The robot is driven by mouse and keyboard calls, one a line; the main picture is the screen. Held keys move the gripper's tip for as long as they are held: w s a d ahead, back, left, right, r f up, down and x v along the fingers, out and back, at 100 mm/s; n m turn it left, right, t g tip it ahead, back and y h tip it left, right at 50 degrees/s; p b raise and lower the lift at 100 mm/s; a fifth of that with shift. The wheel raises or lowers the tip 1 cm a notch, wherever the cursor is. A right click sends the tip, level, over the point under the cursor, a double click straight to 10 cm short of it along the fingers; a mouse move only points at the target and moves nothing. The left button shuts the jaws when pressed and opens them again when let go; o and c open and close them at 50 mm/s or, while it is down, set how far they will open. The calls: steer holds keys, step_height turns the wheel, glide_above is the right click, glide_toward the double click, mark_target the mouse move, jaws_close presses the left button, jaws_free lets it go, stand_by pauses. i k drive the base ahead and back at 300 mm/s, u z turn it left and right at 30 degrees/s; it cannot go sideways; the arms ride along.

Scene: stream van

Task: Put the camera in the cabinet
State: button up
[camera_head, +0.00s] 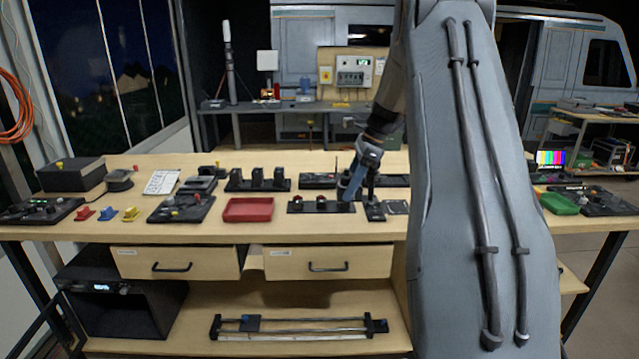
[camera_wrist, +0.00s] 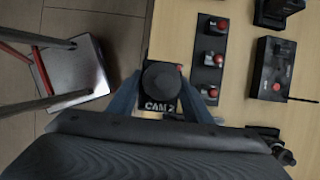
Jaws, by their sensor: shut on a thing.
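My gripper (camera_head: 364,178) is over the right part of the workbench, fingers down. In the wrist view the gripper (camera_wrist: 162,98) is shut on a black round-topped thing (camera_wrist: 162,78), with a dark plate lettered "CAM 2" (camera_wrist: 159,105) at it. This may be the camera; its lower part is mostly hidden. In the head view a small black base (camera_head: 375,212) shows just below the fingers; I cannot tell whether it rests on the bench. A black box with a lit display (camera_head: 125,300) stands under the bench at left.
A button panel (camera_head: 320,207) lies left of my gripper, with a red tray (camera_head: 247,210) beyond it. Two drawers (camera_head: 178,264) (camera_head: 328,263) hang under the bench top. A rail (camera_head: 295,327) lies on the lower shelf. A metal-seated stool (camera_wrist: 75,75) stands beside the bench.

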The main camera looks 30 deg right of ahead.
mark_target(144, 326)
steer(key=i, duration=1.5)
